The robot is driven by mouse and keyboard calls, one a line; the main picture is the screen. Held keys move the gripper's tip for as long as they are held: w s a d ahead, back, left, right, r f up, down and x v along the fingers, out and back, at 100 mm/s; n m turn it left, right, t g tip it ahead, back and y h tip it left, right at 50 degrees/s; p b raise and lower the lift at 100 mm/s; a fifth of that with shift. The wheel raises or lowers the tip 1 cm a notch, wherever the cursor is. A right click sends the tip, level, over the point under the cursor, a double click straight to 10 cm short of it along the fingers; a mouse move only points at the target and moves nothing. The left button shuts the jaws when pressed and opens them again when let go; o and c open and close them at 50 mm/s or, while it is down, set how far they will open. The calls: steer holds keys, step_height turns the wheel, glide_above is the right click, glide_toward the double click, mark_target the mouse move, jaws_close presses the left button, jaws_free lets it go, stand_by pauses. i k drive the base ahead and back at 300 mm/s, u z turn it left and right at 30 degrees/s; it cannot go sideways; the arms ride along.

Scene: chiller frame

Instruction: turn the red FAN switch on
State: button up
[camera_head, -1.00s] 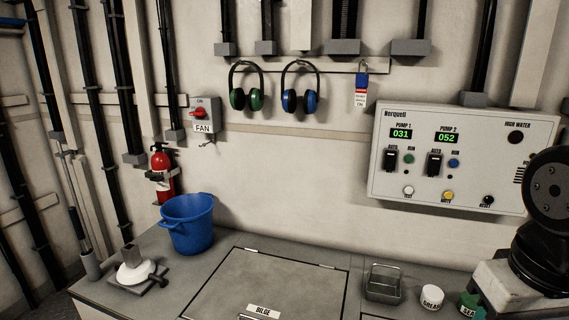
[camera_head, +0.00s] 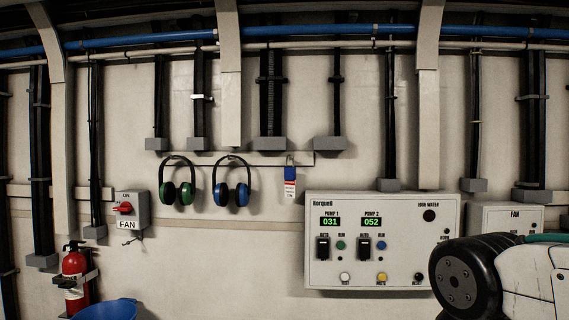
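The red FAN switch (camera_head: 123,208) is a red handle on a small grey box (camera_head: 138,200) on the wall at the left. ON is printed above the handle and a FAN label (camera_head: 127,225) sits below it. The handle lies roughly sideways, not pointing up at ON. My arm (camera_head: 480,276) shows at the lower right, far from the switch. My gripper is not in view.
A fire extinguisher (camera_head: 75,275) hangs below and left of the switch. A blue bucket (camera_head: 105,310) is at the bottom edge. Green earmuffs (camera_head: 178,190), blue earmuffs (camera_head: 231,192) and the Norquell panel (camera_head: 325,270) are to the right. A second FAN box (camera_head: 500,214) is partly behind my arm.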

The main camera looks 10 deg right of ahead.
mark_target(126, 207)
steer(key=u, duration=0.4)
steer(key=k, duration=0.55)
steer(key=u, duration=1)
steer(key=k, duration=0.75)
steer(key=u, duration=1)
steer(key=i, duration=3.15)
steer(key=z, duration=1.1)
steer(key=i, duration=0.85)
steer(key=z, duration=1.5)
steer(key=i, duration=0.55)
steer(key=z, duration=0.4)
